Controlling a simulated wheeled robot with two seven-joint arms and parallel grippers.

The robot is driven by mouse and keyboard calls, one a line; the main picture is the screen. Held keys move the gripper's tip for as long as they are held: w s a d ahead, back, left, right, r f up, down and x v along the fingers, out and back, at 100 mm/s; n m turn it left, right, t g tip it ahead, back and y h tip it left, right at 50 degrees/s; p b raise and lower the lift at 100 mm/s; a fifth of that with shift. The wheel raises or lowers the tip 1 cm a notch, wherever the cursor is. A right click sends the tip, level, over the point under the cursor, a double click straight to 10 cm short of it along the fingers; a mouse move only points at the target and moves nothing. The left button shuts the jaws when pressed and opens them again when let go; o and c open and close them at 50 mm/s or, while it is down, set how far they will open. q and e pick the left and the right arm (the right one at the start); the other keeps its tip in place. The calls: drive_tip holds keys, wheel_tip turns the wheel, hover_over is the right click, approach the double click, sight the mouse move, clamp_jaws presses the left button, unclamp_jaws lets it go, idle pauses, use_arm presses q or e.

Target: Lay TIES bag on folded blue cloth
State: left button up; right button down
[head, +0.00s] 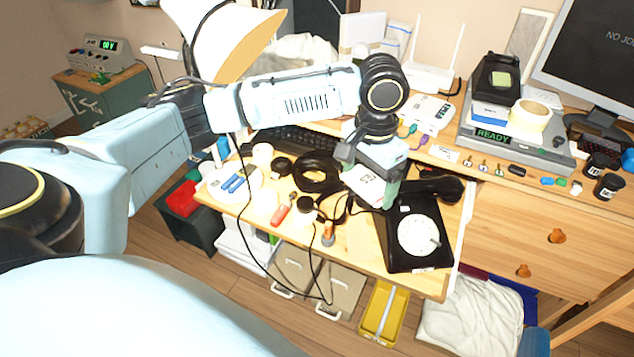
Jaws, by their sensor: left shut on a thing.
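My left gripper (374,187) reaches in over the pull-out wooden shelf, pointing down, left of the black dial phone (418,228). It is shut on a small white packet with dark marks, probably the TIES bag (364,186); its lettering is too small to read. The gripper partly hides the packet. I cannot pick out the folded blue cloth for sure. A dark blue patch (516,296) shows at the lower right, beside a crumpled white bag (470,315). My right gripper is not in view.
The shelf (455,268) is crowded with black cable coils (316,172), a red-handled tool (281,215) and a white plate (234,186). The black handset (440,187) lies close right of the gripper. A yellow tray (384,312) is on the floor below.

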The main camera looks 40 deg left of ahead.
use_arm(q)
drive_tip(key=w+a+f+m+b, duration=0.3)
drive_tip(key=a+f+m+b, duration=0.1)
drive_tip(key=a+f, duration=0.25)
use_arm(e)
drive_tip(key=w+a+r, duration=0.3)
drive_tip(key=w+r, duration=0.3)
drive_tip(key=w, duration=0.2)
use_arm(q)
drive_tip(key=m+b, duration=0.3)
drive_tip(key=m, duration=0.1)
hover_over(330, 216)
wheel_tip(330, 216, down, 5)
wheel_tip(330, 216, down, 5)
drive_tip(key=shift+f+b, duration=0.1)
drive_tip(key=shift+b, duration=0.75)
drive_tip(key=shift+f+b, duration=0.8)
drive_tip(key=shift+f, duration=1.1)
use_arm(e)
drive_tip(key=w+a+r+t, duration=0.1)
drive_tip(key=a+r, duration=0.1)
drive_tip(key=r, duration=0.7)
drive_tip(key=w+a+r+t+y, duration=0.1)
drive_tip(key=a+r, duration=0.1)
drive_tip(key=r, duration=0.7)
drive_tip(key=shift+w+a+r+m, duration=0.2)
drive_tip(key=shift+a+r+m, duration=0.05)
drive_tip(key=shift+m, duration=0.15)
use_arm(q)
drive_tip(key=shift+f, duration=0.1)
